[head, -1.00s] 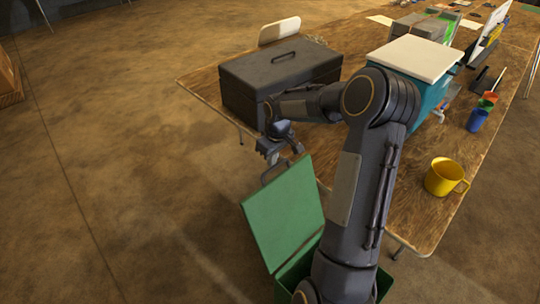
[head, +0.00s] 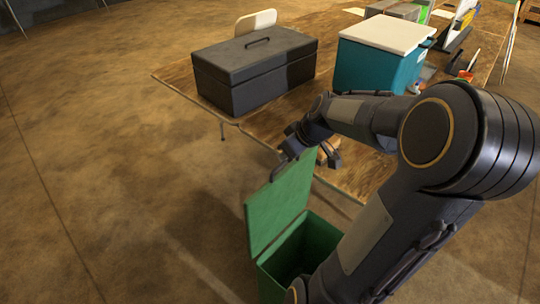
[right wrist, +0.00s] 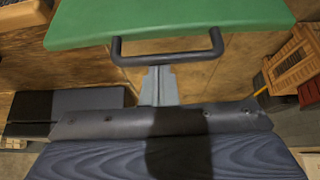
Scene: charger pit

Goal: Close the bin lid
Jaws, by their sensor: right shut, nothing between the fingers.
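The green bin (head: 322,231) stands on the floor in front of the table, with its dark inside showing. Its green lid (head: 280,205) is open and stands steeply up from the bin's left side. In the right wrist view the lid (right wrist: 170,22) fills the top, with a dark bar handle (right wrist: 168,58) on its edge. My right gripper (right wrist: 160,72) is shut and empty, its fingertips close by the handle; I cannot tell whether they touch. In the head view the right gripper (head: 312,153) is at the lid's top edge, partly hidden. My left gripper is not in view.
The wooden table (head: 262,124) lies just behind the bin. It holds a dark toolbox (head: 240,80) and a teal cooler (head: 372,66) with a white lid. My right arm covers the bin's right part. The floor at left is clear.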

